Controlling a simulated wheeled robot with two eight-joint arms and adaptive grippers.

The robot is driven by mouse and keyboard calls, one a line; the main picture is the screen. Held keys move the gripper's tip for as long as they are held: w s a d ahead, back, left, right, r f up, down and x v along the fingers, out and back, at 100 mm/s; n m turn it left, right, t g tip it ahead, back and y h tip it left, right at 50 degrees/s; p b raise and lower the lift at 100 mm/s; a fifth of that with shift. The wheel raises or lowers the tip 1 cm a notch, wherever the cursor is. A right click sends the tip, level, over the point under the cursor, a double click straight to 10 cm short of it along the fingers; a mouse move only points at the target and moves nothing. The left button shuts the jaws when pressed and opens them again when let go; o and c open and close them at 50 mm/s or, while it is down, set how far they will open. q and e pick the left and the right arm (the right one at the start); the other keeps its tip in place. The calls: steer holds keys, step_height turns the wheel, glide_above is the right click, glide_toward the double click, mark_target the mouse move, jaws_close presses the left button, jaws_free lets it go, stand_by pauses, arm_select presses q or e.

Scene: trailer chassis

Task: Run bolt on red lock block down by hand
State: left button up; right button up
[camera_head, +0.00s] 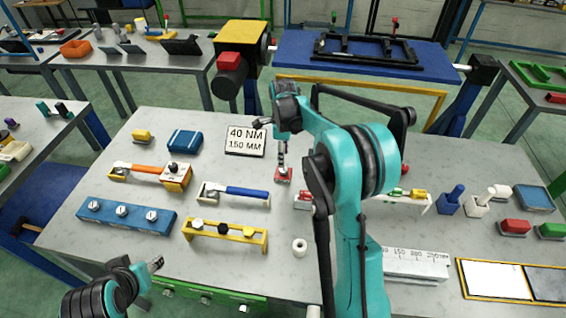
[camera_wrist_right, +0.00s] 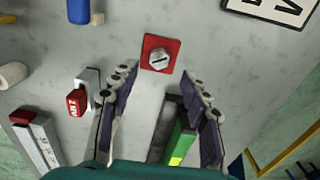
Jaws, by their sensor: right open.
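The red lock block (camera_wrist_right: 150,43) is a small square plate lying flat on the grey table, with a silver bolt (camera_wrist_right: 159,59) at its middle. In the head view the red block (camera_head: 284,179) sits below the sign, under my right gripper (camera_head: 281,152). In the right wrist view my right gripper (camera_wrist_right: 160,72) is open and empty, its two fingers apart with the bolt lying ahead between them. I cannot tell how far down the bolt sits. My left gripper (camera_head: 154,265) is at the lower left, near the table's front edge; its fingers are too small to read.
The 40 NM sign (camera_head: 246,141) lies behind the block. A blue-handled tool (camera_head: 236,190) and a yellow rack (camera_head: 225,235) with knobs are to the left. A white ring (camera_head: 299,247) stands in front. Red and green pieces lie right, partly behind my right arm.

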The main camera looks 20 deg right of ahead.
mark_target(283, 170)
step_height(283, 170, up, 7)
steer(key=shift+f, duration=0.1)
stand_by(0.4)
steer(key=s+a+r+n+t+b, duration=0.1)
steer(key=s+a+r+n+t, duration=0.15)
steer(key=s+n, duration=0.35)
steer(key=s+a+r+n+t, duration=0.1)
steer(key=s+a+r+n, duration=0.15)
steer(key=s+n, duration=0.4)
steer(key=s+a+f+n+t, duration=0.2)
steer(key=s+f+n, duration=0.1)
steer(key=s+n, duration=0.3)
steer(key=s+a+f+n+t+b, duration=0.1)
steer(key=s+a+f+n, duration=0.1)
steer(key=s+f+n, duration=0.2)
steer(key=shift+s+n+t, duration=0.35)
steer(key=shift+s+n, duration=0.6)
steer(key=shift+s, duration=0.85)
steer(key=shift+a+f, duration=0.1)
